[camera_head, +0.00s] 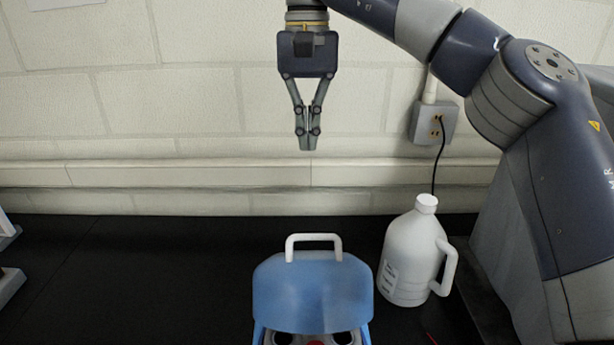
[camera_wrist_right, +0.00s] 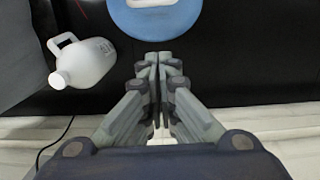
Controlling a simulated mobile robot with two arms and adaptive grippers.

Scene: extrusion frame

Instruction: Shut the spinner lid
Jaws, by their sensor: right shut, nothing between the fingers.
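The spinner's blue lid (camera_head: 312,290) stands raised in the head view, with a white handle (camera_head: 314,240) at its top edge. Part of the spinner body (camera_head: 318,340) shows below the lid at the bottom edge; the rest is out of frame. My right gripper (camera_head: 308,148) is shut and empty, pointing down, well above and behind the lid. In the right wrist view the blue lid (camera_wrist_right: 155,22) is at the top edge, apart from the shut fingers (camera_wrist_right: 158,62). My left gripper is not in view.
A white jug (camera_head: 412,255) stands on the black bench, right of the spinner. A wall outlet (camera_head: 434,122) with a black cord is behind it. Pale objects (camera_head: 8,262) show at the left edge. The bench left of the spinner (camera_head: 130,280) is clear.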

